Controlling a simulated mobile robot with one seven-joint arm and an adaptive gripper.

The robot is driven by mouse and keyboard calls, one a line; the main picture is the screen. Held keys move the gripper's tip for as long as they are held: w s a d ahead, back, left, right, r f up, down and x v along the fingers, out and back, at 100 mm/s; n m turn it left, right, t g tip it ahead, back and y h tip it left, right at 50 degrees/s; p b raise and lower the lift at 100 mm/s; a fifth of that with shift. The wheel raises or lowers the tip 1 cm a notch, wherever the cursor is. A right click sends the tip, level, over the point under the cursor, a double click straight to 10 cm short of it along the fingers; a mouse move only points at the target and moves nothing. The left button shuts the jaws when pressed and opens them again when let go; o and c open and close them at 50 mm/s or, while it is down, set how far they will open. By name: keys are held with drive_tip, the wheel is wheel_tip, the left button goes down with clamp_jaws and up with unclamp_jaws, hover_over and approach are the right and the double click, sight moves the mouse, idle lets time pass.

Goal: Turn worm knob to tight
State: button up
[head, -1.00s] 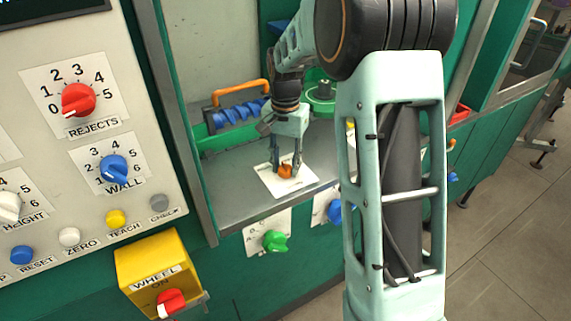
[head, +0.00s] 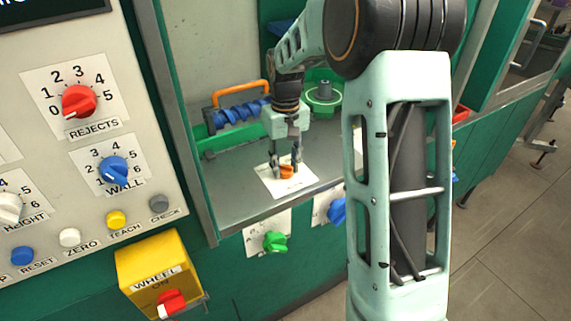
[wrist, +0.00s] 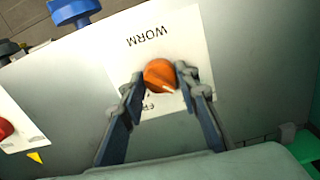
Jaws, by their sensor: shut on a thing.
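The worm knob (wrist: 160,76) is orange with a pale pointer line. It sits on a white plate (wrist: 191,37) marked WORM, with another label partly hidden by the knob and a finger. In the head view the knob (head: 287,172) is on the grey shelf, on its white plate (head: 302,187). My gripper (wrist: 163,80) comes down from above, with one finger on each side of the knob, and is shut on it. In the wrist view the pointer line aims toward the lower right. The gripper also shows in the head view (head: 286,168).
A blue worm screw (head: 238,112) with an orange handle (head: 240,88) and a green round part (head: 323,98) stand behind the shelf. A green knob (head: 274,242) and a blue knob (head: 337,210) are on the front below. A yellow WHEEL box (head: 152,262) juts out at lower left.

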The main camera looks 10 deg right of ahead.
sight(285, 166)
drive_tip(key=shift+n, duration=0.5)
drive_tip(key=o, duration=1.2)
drive_tip(key=shift+c, duration=0.2)
drive_tip(key=shift+r, duration=0.1)
wheel_tip(285, 166, up, 12)
